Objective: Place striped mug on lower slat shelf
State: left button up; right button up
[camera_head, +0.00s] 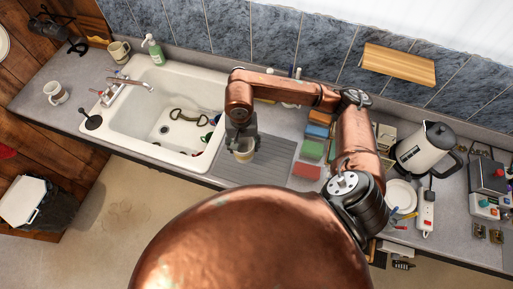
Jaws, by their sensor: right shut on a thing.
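My right gripper (242,146) points down over the grey ribbed drainer (227,169) to the right of the sink. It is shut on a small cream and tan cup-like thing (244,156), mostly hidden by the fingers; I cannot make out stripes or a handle. I cannot tell whether it touches the drainer. A white mug with dark marks (54,93) stands on the counter at the far left. A cream-green mug (118,51) stands behind the tap. A wooden shelf board (399,65) is on the tiled wall at upper right; no second shelf shows. My left gripper is out of view.
The white sink (205,75) holds a few items. A green soap bottle (154,50) stands behind it. Coloured blocks (312,150) lie right of the drainer. A kettle (426,148), plates (399,195) and a power strip (427,210) crowd the right counter. My arm hides part of the counter.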

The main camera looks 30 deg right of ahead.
jog(key=d+f, duration=0.2)
jog(key=d+f+p, duration=0.1)
jog(key=d+f, duration=0.1)
jog(key=f, duration=0.1)
jog(key=shift+w+d+f, duration=0.2)
jog(key=shift+d, duration=0.1)
jog(key=f+p, duration=0.2)
jog(key=shift+d+f, duration=0.2)
jog(key=shift+f, duration=0.6)
jog(key=shift+f, duration=0.15)
jog(key=o, duration=1.4)
